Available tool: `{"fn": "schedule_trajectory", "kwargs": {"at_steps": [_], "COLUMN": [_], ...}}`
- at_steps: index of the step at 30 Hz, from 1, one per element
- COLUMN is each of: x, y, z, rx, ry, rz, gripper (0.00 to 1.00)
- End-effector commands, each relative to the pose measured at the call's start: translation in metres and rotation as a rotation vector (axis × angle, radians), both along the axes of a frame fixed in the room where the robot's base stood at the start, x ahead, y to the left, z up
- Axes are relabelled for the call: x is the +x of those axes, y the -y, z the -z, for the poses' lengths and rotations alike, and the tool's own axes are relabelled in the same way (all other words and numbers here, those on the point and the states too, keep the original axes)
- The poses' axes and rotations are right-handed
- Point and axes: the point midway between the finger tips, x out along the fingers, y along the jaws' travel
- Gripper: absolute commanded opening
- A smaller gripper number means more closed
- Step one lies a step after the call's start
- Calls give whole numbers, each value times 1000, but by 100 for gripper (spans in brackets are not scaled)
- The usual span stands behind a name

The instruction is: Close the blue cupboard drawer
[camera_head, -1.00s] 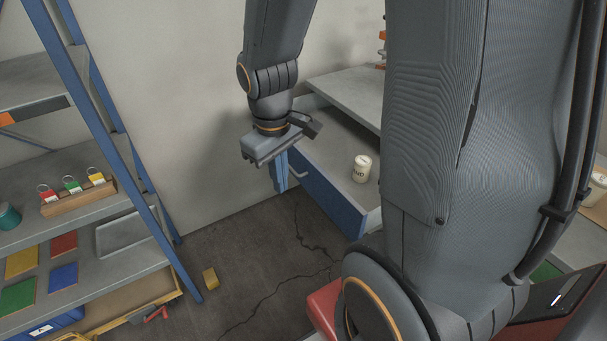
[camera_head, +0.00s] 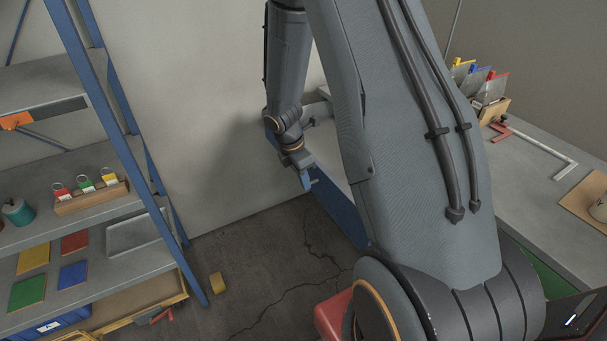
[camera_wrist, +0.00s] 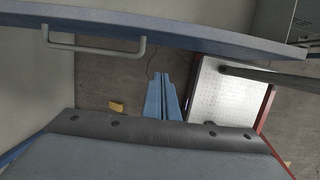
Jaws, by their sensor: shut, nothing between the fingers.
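The blue drawer front (camera_head: 339,212) stands pulled out from the grey cupboard at the wall. My own arm hides most of the drawer's inside and the white can seen in it earlier. In the wrist view the blue front's top edge (camera_wrist: 215,38) runs across the top, with its pale bar handle (camera_wrist: 95,47) at the left. My gripper (camera_head: 306,184) is in front of the drawer's outer face, near the far end. Its blue fingers (camera_wrist: 158,78) are shut and empty, pointing toward the front. A strip of floor shows between fingertips and front in the wrist view.
A blue-framed shelf rack (camera_head: 140,135) stands at the left. A yellow block (camera_head: 218,283) lies on the cracked floor between rack and drawer. A grey bench (camera_head: 530,190) with a card holder (camera_head: 493,108) is at the right. The floor before the drawer is otherwise clear.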

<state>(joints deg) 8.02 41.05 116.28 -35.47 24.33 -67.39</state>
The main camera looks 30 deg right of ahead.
Motion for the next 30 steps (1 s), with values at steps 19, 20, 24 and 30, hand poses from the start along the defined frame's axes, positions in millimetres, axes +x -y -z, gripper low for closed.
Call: {"fn": "schedule_trajectory", "kwargs": {"at_steps": [19,20,24,30], "x": [1,1,2,2], "y": [51,51,52,52], "z": [49,49,49,49], "rx": [0,0,0,0], "ry": [1,0,0,0], "rz": [3,2,2,2], "gripper": [0,0,0,0]}}
